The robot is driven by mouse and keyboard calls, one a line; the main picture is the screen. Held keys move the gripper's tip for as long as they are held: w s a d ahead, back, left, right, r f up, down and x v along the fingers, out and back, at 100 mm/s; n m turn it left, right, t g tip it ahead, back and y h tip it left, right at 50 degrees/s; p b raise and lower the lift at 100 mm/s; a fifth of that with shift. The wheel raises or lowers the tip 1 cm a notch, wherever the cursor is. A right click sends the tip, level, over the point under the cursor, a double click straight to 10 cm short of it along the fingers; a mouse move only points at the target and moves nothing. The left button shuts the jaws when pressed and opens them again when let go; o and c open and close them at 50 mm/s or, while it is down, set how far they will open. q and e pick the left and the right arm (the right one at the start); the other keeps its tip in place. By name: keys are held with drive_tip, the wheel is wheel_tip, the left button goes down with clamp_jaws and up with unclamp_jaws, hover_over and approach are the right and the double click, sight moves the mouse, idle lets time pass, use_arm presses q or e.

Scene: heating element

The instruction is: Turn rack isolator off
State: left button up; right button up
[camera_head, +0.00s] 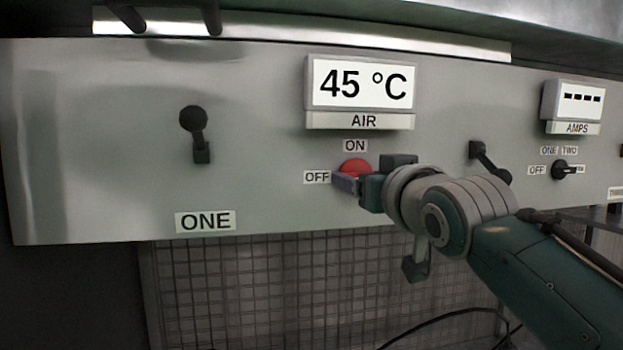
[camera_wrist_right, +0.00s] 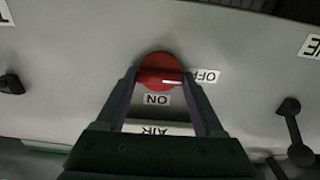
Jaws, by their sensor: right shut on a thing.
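The rack isolator appears to be the red round knob (camera_head: 355,166) on the grey panel, under the AIR display, with an ON label (camera_head: 355,146) above it and an OFF label (camera_head: 316,177) to its left. My right gripper (camera_head: 347,182) is at the knob and hides its lower part in the head view. In the right wrist view, the two fingers stand on either side of the red knob (camera_wrist_right: 157,68), shut on it. A white mark on the knob points toward the OFF label (camera_wrist_right: 206,76). My left gripper is not in view.
The temperature display (camera_head: 361,84) reads 45 °C. A black lever (camera_head: 195,130) above the ONE label is to the left. Another black lever (camera_head: 490,162) and a small black selector (camera_head: 565,170) under the AMPS display are to the right. A wire mesh (camera_head: 270,290) is below the panel.

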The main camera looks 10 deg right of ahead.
idle(0.3)
drive_tip(key=o, duration=1.4)
drive_tip(key=shift+s, duration=0.1)
drive_tip(key=shift+s+d+b, duration=0.15)
drive_tip(key=shift+s+b, duration=2.05)
drive_tip(key=shift+s, duration=2.7)
